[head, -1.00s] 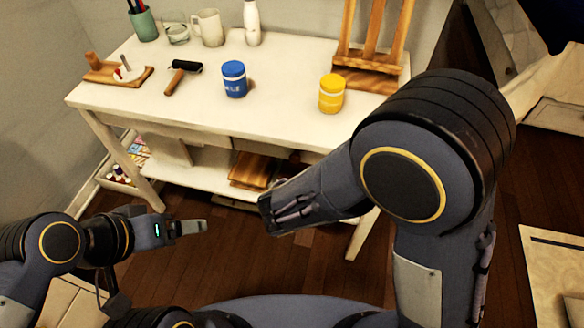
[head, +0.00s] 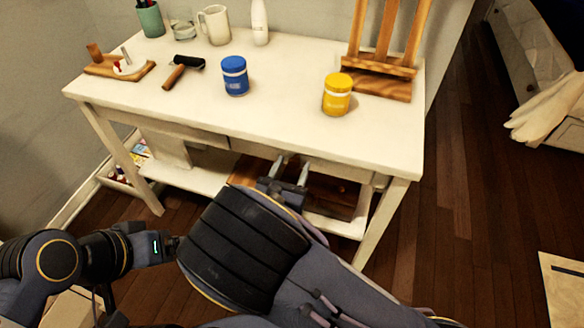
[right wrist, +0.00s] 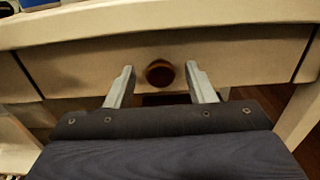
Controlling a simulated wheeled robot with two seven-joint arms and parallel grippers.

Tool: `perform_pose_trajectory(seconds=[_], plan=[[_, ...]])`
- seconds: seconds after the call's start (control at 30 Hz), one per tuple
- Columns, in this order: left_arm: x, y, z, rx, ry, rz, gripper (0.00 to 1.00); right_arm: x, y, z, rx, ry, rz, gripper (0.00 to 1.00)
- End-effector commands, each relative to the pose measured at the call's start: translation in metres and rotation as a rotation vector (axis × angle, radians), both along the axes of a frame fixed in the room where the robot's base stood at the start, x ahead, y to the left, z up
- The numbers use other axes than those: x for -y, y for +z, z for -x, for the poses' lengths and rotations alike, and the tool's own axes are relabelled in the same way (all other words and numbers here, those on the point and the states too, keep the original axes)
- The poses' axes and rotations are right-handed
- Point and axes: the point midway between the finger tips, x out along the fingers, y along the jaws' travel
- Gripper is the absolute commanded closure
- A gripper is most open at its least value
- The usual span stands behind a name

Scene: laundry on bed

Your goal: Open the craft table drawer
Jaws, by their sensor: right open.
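The white craft table (head: 120,72) stands ahead of me. Its drawer front (right wrist: 235,62) fills the upper part of the right wrist view, with dark seams at both sides, and looks shut. A round brown wooden knob (right wrist: 160,73) sits on the drawer front. My right gripper (head: 291,166) is under the table's front edge; in the right wrist view its two open fingers (right wrist: 160,82) stand either side of the knob, apart from it. My left gripper's body (head: 152,246) is at the lower left; its fingers are hidden behind my right arm.
On the tabletop are a blue jar (head: 235,76), a yellow jar (head: 337,94), a brayer (head: 180,74), a mug (head: 214,26), a white bottle (head: 259,22) and a wooden easel (head: 382,70). A lower shelf (head: 200,178) holds items.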

Motion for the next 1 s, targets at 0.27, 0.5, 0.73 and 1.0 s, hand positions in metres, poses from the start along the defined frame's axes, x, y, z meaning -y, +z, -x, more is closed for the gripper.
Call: perform_pose_trajectory(seconds=[0.27, 0.5, 0.73, 1.0], plan=[[0.0000, -0.0009, 0.0000, 0.000, 0.000, 0.000, 0.19, 0.0024, 0.0005, -0.0063, 0.001, 0.000, 0.000, 0.51], [0.0000, -0.0009, 0.0000, 0.000, 0.000, 0.000, 0.19, 0.0023, 0.0004, -0.0061, 0.000, -0.001, 0.000, 0.72], [-0.0001, -0.0009, 0.0000, 0.000, 0.000, 0.000, 0.19, 0.0023, 0.0003, -0.0060, 0.000, -0.001, 0.000, 1.00], [0.0000, -0.0002, 0.0000, 0.000, 0.000, 0.000, 0.19, 0.0008, 0.0004, -0.0026, -0.001, 0.001, 0.000, 1.00]])
